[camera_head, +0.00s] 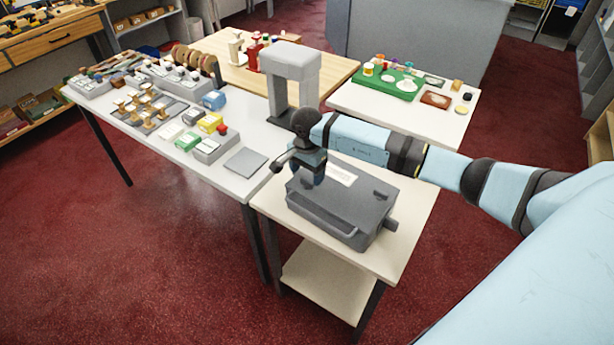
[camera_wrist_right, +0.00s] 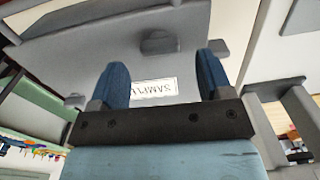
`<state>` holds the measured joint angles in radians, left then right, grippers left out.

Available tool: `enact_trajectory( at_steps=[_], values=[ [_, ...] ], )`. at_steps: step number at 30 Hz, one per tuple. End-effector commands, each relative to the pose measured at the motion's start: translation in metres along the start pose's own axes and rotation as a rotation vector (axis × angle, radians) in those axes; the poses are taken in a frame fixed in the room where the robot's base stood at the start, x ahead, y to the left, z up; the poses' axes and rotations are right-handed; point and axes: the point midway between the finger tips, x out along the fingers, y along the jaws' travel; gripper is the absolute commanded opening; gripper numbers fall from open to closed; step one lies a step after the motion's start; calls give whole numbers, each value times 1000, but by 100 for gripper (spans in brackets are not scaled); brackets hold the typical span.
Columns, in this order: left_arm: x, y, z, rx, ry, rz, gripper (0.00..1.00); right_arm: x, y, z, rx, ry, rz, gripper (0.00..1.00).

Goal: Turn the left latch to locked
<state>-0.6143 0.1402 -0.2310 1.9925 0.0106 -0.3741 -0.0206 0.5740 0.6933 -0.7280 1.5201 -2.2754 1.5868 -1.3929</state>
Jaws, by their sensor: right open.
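A grey case (camera_head: 345,205) with a pale label (camera_head: 335,172) on its top sits on a small table. My right gripper (camera_head: 312,180) is over the back left part of the case, pointing down. In the right wrist view its two blue fingers (camera_wrist_right: 162,85) are apart, with nothing held between them. The label (camera_wrist_right: 153,88) shows behind the fingers. A dark grey block (camera_wrist_right: 160,42) shows on the case between and beyond the fingertips. I cannot tell whether it is the left latch, or how any latch is turned. My left gripper is out of view.
The case's small table (camera_head: 405,195) has a bare rim around it. A grey arch-shaped stand (camera_head: 290,75) rises behind my wrist. A long white table (camera_head: 235,180) with swatches and boxes is at the left. Another table (camera_head: 440,120) with a green tray (camera_head: 390,80) is behind.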

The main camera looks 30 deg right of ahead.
Motion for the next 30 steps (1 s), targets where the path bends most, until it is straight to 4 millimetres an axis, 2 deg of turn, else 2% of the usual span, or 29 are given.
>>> enact_trajectory(
  at_steps=[3, 6, 17, 18, 24, 30],
  values=[
    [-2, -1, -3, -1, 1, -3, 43, 18, 0, 1, 2, -2, 2, 72],
    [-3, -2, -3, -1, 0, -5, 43, 27, 0, 0, 1, -1, 1, 72],
    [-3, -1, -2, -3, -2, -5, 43, 34, 0, 0, 1, 0, -1, 72],
    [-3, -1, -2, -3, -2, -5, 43, 34, 0, 0, 1, 0, -1, 70],
    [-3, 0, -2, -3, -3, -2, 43, 34, 0, 0, 1, 0, -1, 24],
    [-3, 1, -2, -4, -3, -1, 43, 34, 0, 0, 6, 0, -1, 23]
  ],
)
